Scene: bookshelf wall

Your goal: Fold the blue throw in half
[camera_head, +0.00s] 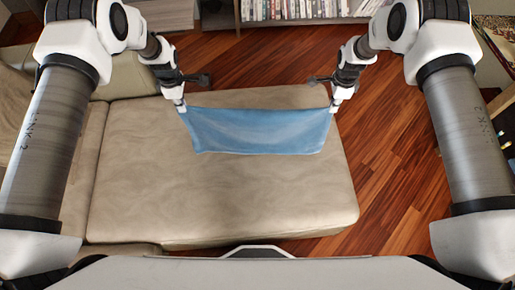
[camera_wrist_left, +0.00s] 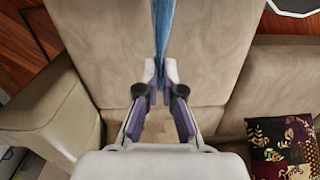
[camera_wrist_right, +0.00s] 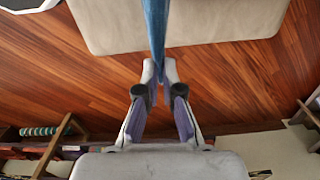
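The blue throw (camera_head: 258,131) hangs stretched between my two grippers over the beige sofa seat (camera_head: 230,195). Its top edge is nearly straight and its lower edge hangs toward the seat; I cannot tell whether it touches. My left gripper (camera_head: 181,106) is shut on its top left corner. My right gripper (camera_head: 333,107) is shut on its top right corner. In the left wrist view the throw (camera_wrist_left: 163,28) shows edge-on between the fingertips (camera_wrist_left: 160,75). In the right wrist view the throw (camera_wrist_right: 155,25) also runs edge-on from the fingertips (camera_wrist_right: 160,75).
A bookshelf (camera_head: 300,10) stands at the back. Wooden floor (camera_head: 385,165) lies clear to the right of the seat. A patterned cushion (camera_wrist_left: 283,147) shows in the left wrist view. The seat in front of the throw is bare.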

